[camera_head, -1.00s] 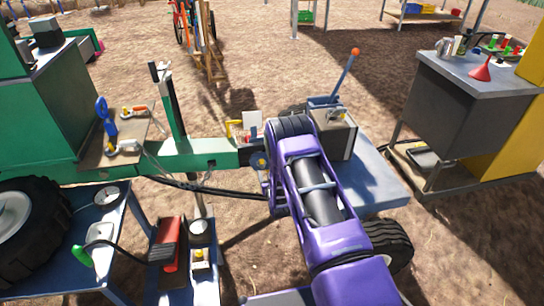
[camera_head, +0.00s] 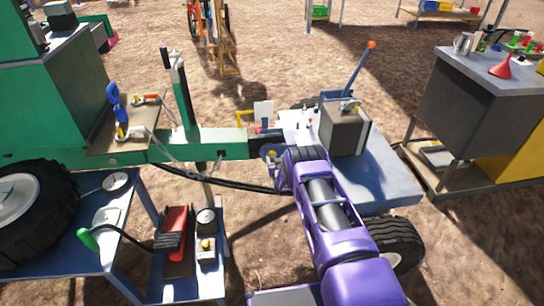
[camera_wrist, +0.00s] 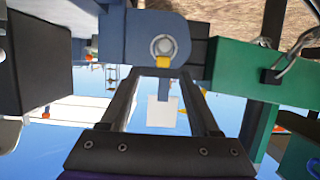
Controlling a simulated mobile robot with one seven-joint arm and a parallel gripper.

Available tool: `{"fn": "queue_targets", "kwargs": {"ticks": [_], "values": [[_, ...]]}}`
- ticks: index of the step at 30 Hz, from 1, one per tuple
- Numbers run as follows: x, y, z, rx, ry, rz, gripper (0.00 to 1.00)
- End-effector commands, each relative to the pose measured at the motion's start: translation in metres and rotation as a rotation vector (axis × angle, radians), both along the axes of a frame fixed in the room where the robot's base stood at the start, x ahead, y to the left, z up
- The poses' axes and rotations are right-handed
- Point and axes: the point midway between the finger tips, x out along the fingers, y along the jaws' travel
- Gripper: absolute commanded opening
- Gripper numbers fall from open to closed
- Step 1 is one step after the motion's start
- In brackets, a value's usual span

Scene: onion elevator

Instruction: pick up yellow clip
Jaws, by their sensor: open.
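A small yellow piece (camera_wrist: 163,62), which looks like the yellow clip, sits below a round metal ring on a blue block (camera_wrist: 135,38) in the wrist view. A grey strip and a white tag (camera_wrist: 162,112) extend from it. My gripper (camera_wrist: 164,76) is open, its two dark fingers on either side of the strip and tag, the tips close to the yellow piece. I cannot tell whether they touch it.
A green beam (camera_head: 205,147) with an upright lever (camera_head: 179,85) lies left of my arm. A blue trailer bed (camera_head: 385,180) carrying a grey box (camera_head: 343,128) is on the right. Blue side tables (camera_head: 60,245) stand at lower left. A grey cabinet (camera_head: 460,105) stands at right.

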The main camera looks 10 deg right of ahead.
Motion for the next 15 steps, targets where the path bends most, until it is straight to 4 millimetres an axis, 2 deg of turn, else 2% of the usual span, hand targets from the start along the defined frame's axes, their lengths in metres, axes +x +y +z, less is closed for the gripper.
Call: {"fn": "queue_targets", "kwargs": {"ticks": [7, 15], "values": [[0.01, 0.001, -0.004, 0.0, -0.001, 0.0, 0.62], [0.04, 0.005, -0.013, 0.0, -0.002, 0.0, 0.62]]}}
